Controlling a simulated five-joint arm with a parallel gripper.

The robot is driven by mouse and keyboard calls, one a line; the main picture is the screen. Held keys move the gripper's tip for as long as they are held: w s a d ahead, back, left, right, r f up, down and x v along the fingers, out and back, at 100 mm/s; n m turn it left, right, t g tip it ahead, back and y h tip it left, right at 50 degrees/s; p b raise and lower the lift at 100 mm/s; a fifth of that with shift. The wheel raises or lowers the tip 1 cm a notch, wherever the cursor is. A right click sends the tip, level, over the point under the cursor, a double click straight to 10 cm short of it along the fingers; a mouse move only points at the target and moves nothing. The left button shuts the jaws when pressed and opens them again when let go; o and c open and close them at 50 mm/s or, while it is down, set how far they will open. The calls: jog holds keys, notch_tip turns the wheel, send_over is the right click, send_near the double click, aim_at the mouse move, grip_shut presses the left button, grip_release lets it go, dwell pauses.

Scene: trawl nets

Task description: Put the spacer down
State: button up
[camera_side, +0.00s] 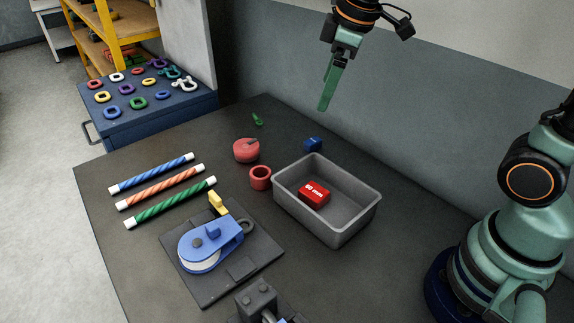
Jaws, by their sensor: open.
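The red spacer block (314,193), marked "60 mm", lies on the floor of the grey bin (358,219), toward its left side. My gripper (326,100) is up in the air above and behind the bin, pointing down, well apart from the spacer. It is open and holds nothing that I can see. From this side its fingers nearly overlap, so the gap between them is hidden. A small blue block (312,145) lies on the table just behind the bin.
Left of the bin are a red ring (260,178) and a red round item (246,150). Three striped rods (160,187) lie at the left. A blue pulley (207,248) sits on a dark plate in front. A blue cabinet (160,115) with coloured rings stands behind.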

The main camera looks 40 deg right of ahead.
jog(key=s+d+f+m+t, duration=0.1)
jog(key=s+d+m+t, duration=0.1)
jog(key=s+m, duration=0.5)
jog(key=shift+s+d+m, duration=0.4)
jog(key=shift+s+d, duration=0.15)
jog(key=shift+s, duration=0.5)
